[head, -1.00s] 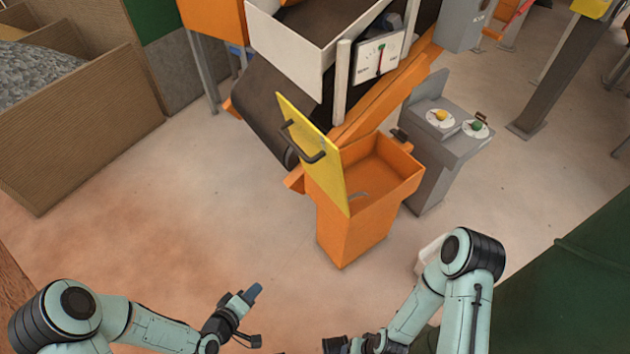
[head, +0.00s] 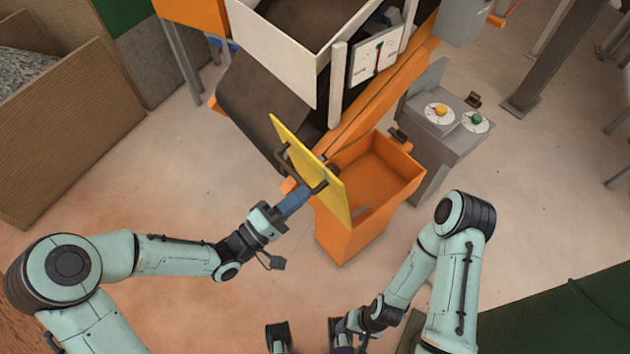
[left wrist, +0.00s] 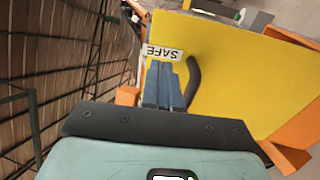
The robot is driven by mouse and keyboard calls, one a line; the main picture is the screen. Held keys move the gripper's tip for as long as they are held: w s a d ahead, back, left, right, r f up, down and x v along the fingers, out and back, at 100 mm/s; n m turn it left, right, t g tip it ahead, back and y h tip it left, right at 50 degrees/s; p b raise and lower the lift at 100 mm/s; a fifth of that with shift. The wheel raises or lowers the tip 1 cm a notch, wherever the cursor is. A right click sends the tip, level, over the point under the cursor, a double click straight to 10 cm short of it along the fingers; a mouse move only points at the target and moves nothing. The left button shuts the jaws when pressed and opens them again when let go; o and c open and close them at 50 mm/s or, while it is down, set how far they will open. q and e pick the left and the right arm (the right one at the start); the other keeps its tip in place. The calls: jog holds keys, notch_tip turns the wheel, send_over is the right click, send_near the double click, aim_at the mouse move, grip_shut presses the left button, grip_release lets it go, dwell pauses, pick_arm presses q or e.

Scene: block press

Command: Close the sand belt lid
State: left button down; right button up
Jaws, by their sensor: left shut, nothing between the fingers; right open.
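The sand belt lid (head: 318,178) is a yellow panel hinged on an orange box (head: 350,235). It stands up, tilted, at the box's left side, and the box is open. A dark handle (head: 318,186) sits on the lid's outer face. My left gripper (head: 300,198) is shut and empty, its blue fingertips at the lid's outer face beside the handle; I cannot tell whether they touch. In the left wrist view the lid (left wrist: 235,75) fills the right half, the shut fingers (left wrist: 165,85) by a "SAFE" label and the handle (left wrist: 194,80). My right gripper (head: 305,338) is open and empty at the bottom.
A grey console (head: 450,130) with yellow and green knobs stands right of the box. A white hopper (head: 280,60) and dark belt (head: 265,110) are behind, with a dial gauge (head: 378,55). A brown bin (head: 75,130) stands at left. The floor in front is mostly clear.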

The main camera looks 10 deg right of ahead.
aim_at(326, 175)
pick_arm(q)
jog(key=shift+x, duration=2.5)
